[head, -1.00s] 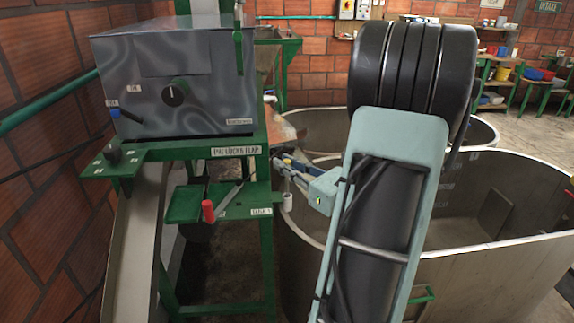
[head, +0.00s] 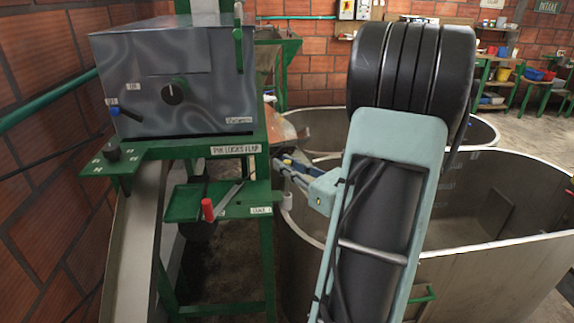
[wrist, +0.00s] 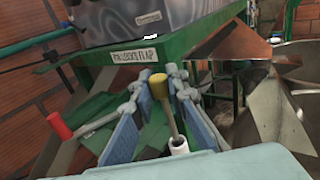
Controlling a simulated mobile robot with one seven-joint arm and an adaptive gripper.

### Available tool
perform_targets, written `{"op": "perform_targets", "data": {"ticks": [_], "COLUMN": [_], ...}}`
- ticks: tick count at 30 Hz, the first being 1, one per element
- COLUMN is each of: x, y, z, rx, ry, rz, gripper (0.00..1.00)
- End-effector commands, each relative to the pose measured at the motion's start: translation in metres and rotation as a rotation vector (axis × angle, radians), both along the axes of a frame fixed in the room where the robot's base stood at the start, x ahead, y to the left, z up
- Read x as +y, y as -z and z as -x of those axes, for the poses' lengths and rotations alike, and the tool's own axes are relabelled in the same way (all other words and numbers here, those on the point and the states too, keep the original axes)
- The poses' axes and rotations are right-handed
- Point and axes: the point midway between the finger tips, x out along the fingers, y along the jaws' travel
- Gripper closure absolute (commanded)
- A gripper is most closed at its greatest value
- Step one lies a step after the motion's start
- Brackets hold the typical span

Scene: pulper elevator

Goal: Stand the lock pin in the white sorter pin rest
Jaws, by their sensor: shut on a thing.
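The lock pin, with a yellow head (wrist: 158,86) and a thin pale stem, is between the blue finger pads of my gripper (wrist: 157,92) in the wrist view. My gripper (head: 290,172) is shut on it at the right of the green stand in the head view. The white sorter pin rest (wrist: 179,147) is a small upright tube below the pin, and it shows in the head view (head: 286,201) just under the gripper. The stem's lower end meets the tube's mouth in the wrist view. I cannot tell how far it is inside. The pin is small in the head view.
The green stand with its "pin locks flap" label (head: 236,149) and grey metal box (head: 180,80) is close on the left. A red-handled lever (head: 207,210) sticks out from its lower shelf. A large grey tank (head: 470,200) lies to the right, behind my arm.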

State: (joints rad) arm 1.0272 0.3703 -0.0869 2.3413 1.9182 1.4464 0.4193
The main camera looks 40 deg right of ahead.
Motion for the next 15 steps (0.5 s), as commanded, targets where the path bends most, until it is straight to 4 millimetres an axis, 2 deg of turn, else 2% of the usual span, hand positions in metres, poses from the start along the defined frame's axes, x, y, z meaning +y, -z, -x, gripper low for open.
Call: {"op": "perform_targets", "data": {"ticks": [15], "x": [0.0], "y": [0.014], "z": [0.0], "rx": [0.0], "ry": [0.0], "rz": [0.0], "gripper": [1.0]}}
